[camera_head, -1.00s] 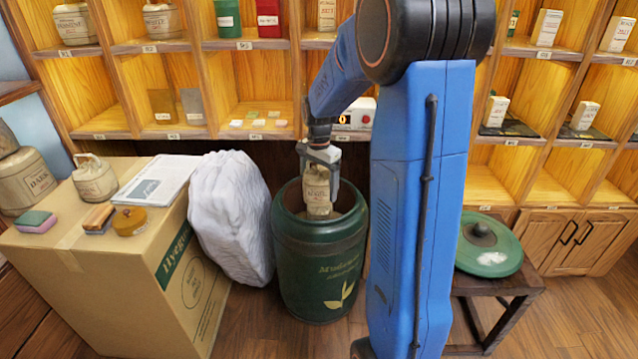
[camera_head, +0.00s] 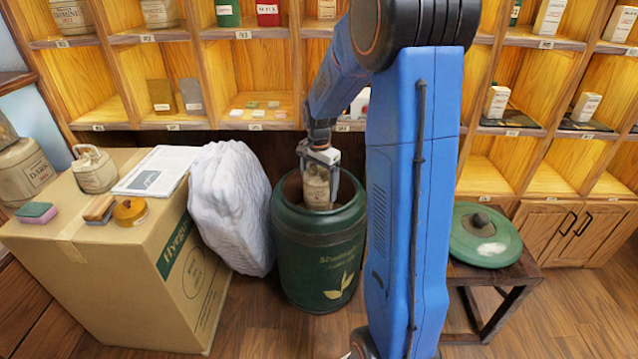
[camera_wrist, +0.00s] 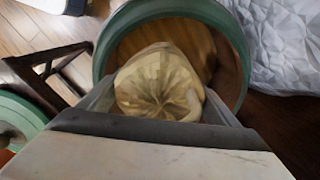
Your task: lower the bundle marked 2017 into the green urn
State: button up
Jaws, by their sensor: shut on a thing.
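The green urn (camera_head: 318,265) stands open on the floor with a leaf mark on its front. My gripper (camera_head: 318,168) is over its mouth, shut on a pale wrapped bundle (camera_head: 316,190). The bundle hangs upright, its lower part inside the mouth and its bottom hidden. Its printing is too small to read. In the wrist view the bundle's gathered, pleated top (camera_wrist: 158,82) sits between the fingers, inside the circle of the urn's green rim (camera_wrist: 100,50).
A white crumpled sack (camera_head: 230,205) stands close left of the urn, beside a large cardboard box (camera_head: 130,270) bearing small goods. The green lid (camera_head: 485,240) lies on a dark wooden stool (camera_head: 520,268) at right. Wooden shelves (camera_head: 190,128) stand behind.

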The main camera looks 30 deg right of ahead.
notch_tip(320, 180, down, 14)
jog(key=shift+r, duration=0.15)
dwell(2.9)
jog(key=shift+f, duration=2.2)
dwell(2.1)
